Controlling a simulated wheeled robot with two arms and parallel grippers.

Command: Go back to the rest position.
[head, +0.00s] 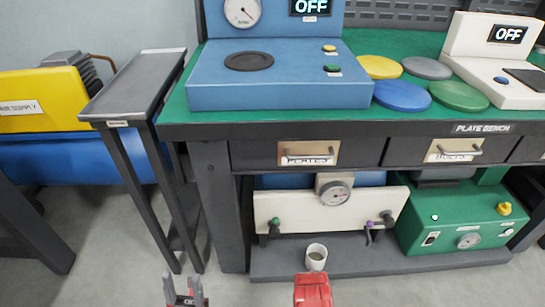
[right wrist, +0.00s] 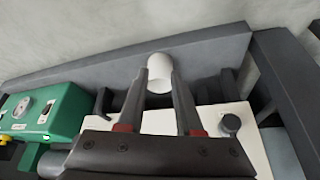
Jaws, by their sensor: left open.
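My left gripper (head: 184,287) is at the bottom of the head view, left of centre. Its two fingers stand apart with nothing between them, over the floor. A red part of my right gripper (head: 313,290) shows at the bottom edge, just below a small white cup (head: 316,257). In the right wrist view, the two fingers (right wrist: 157,88) stand apart, one on each side of the white cup (right wrist: 160,68). The right finger overlaps the cup's edge. I cannot tell whether the fingers touch it.
The green-topped bench (head: 350,117) stands ahead, with a blue OFF unit (head: 215,97) and coloured discs. A low shelf (head: 385,259) holds a white gauge panel (head: 295,207) and a green box (head: 455,220). A narrow side stand (head: 135,85) is at left. Floor is free in front.

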